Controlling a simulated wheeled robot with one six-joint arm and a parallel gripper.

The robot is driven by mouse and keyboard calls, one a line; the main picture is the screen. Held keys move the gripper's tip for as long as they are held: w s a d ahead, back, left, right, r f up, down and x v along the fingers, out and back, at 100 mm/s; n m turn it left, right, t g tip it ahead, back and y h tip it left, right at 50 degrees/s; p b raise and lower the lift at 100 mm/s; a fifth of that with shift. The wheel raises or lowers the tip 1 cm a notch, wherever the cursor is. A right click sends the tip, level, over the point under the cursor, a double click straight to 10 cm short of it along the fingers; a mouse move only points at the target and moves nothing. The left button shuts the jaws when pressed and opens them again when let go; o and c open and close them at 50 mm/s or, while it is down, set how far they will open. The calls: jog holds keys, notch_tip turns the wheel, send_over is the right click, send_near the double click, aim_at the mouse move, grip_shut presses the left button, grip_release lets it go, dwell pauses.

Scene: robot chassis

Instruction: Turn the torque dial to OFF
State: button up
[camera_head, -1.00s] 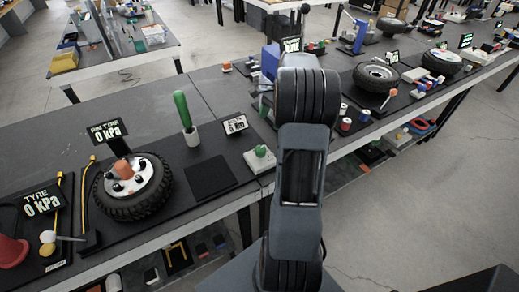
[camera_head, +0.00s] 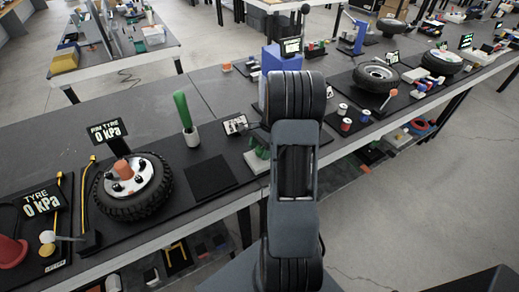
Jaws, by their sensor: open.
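The torque dial is a green knob (camera_head: 262,153) on a pale square base (camera_head: 255,164) near the front edge of the bench, left of my arm. My gripper (camera_head: 250,138) reaches in from the right, over and just behind the knob, and partly covers it. Its jaws are small and dark here; they look open with nothing held. Whether they touch the knob, and which way the dial points, I cannot tell. The small torque display (camera_head: 235,124) behind the dial is partly covered by my gripper, and its text is not readable.
A green-handled tool (camera_head: 184,112) stands upright in a white cup (camera_head: 191,137) left of the display. A black square mat (camera_head: 209,178) lies left of the dial. A tyre (camera_head: 132,187) with a gauge sign is farther left. Small cylinders (camera_head: 346,125) stand right of my arm.

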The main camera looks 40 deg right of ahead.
jog(key=c, duration=0.9)
jog(key=shift+n, duration=0.3)
jog(key=n+g+p, duration=0.1)
jog(key=n, duration=0.2)
jog(key=shift+r, duration=0.1)
jog(key=n+g+h, duration=0.1)
jog(key=n, duration=0.2)
jog(key=shift+n+g, duration=0.4)
jog(key=n+h, duration=0.1)
jog(key=n, duration=0.2)
jog(key=n+g+p, duration=0.1)
jog(key=n, duration=0.2)
jog(key=shift+d+h, duration=0.1)
jog(key=shift+h, duration=0.3)
jog(key=shift+n, duration=0.4)
